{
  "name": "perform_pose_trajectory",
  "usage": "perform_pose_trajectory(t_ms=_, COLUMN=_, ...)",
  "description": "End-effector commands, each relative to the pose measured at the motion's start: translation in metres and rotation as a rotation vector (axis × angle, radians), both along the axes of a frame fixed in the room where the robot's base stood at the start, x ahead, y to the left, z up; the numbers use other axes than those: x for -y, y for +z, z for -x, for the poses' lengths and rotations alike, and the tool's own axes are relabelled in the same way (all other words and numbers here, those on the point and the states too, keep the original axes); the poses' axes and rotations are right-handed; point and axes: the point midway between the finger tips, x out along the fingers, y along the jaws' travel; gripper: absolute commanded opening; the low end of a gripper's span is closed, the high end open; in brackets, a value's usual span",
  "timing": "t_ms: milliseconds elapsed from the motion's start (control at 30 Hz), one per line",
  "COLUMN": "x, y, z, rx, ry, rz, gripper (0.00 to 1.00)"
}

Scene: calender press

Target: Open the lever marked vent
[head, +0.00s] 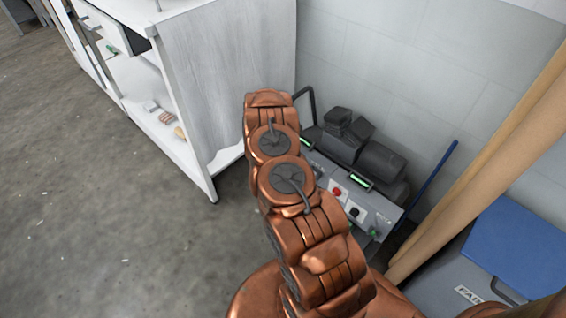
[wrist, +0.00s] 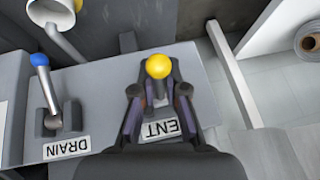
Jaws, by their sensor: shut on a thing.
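The vent lever has a yellow ball knob (wrist: 159,66) and stands on a grey panel in the wrist view. Its label (wrist: 170,129) shows upside down, partly covered by my gripper, with "ENT" readable. My gripper (wrist: 158,92) has one finger on each side of the lever, just below the knob, and is shut on it. The lever's lower part is mostly hidden by the fingers. In the head view my copper arm reaches down toward the machine (head: 345,185), and hides the gripper and the lever.
A second lever with a blue knob (wrist: 39,59), labelled DRAIN, stands left of the vent lever. A pale pipe end (wrist: 50,12) is above it. A white cabinet (head: 225,75) stands left of the machine. Wooden poles (head: 490,160) and a blue-lidded box (head: 525,245) are at the right.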

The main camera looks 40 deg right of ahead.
Motion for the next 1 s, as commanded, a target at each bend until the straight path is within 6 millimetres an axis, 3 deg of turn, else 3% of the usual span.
perform_pose_trajectory(t_ms=133, x=0.001, y=0.000, z=0.001, rx=0.000, ry=-0.004, rz=-0.001, gripper=0.00)
perform_pose_trajectory(t_ms=167, x=0.001, y=0.000, z=0.001, rx=0.000, ry=-0.004, rz=-0.001, gripper=0.14)
perform_pose_trajectory(t_ms=400, x=0.001, y=0.000, z=0.001, rx=0.000, ry=-0.002, rz=0.001, gripper=0.38)
perform_pose_trajectory(t_ms=767, x=0.000, y=0.002, z=0.001, rx=-0.001, ry=-0.001, rz=0.001, gripper=0.38)
perform_pose_trajectory(t_ms=1000, x=-0.008, y=0.017, z=0.004, rx=0.001, ry=-0.002, rz=0.000, gripper=0.38)
